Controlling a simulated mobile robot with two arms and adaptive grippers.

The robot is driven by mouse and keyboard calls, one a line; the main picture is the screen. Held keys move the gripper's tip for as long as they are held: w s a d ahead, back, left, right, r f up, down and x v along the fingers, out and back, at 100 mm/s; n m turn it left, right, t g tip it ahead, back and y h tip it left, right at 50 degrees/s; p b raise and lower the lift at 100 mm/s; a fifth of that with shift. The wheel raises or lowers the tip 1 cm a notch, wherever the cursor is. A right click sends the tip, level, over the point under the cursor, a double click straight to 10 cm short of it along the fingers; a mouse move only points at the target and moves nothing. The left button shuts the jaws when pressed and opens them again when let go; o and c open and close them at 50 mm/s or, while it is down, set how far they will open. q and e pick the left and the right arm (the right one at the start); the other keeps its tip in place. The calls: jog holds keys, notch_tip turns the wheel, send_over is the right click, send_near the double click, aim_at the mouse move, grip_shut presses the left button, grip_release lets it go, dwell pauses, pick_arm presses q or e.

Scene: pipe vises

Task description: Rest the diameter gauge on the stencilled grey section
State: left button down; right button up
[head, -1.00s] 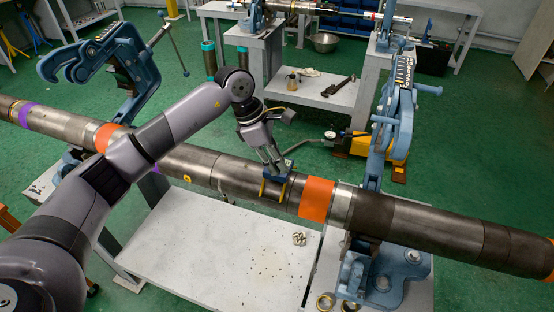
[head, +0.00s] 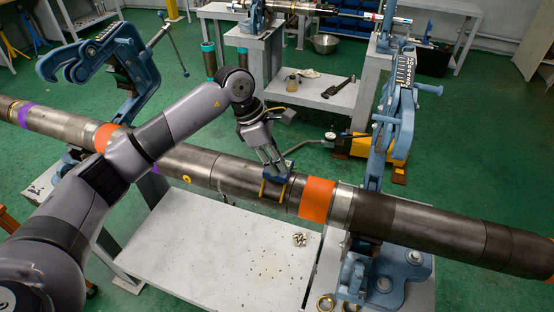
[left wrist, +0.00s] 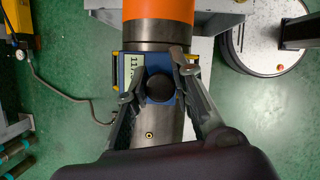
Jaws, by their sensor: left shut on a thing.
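The diameter gauge (head: 274,177) is a small blue body with yellow prongs. In the left wrist view its blue body (left wrist: 160,97) shows a black knob and a pale display at its left side. My left gripper (head: 270,164) is shut on it from above, a finger on either side of the knob. The gauge sits across the grey pipe section (head: 230,172) just left of an orange band, its yellow prongs at both sides of the pipe. I cannot tell whether it touches the metal. No stencil can be read on this section. My right gripper is not in view.
The long pipe lies in blue vises at left (head: 115,62) and right (head: 385,150). A pale grey bench top (head: 215,250) below holds a small pile of metal pieces (head: 299,239). Another bench (head: 310,92) with tools stands behind. Green floor lies between.

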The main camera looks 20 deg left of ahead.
pick_arm(q)
jog(key=shift+f, duration=0.2)
jog(key=c, duration=1.5)
grip_release()
jog(key=shift+c, duration=0.2)
jog(key=shift+o, duration=1.1)
jog(key=shift+f, duration=0.1)
jog(key=shift+r+p, duration=0.45)
jog(key=shift+r, duration=1)
jog(key=shift+r+p, duration=1)
jog(key=shift+r, duration=1.15)
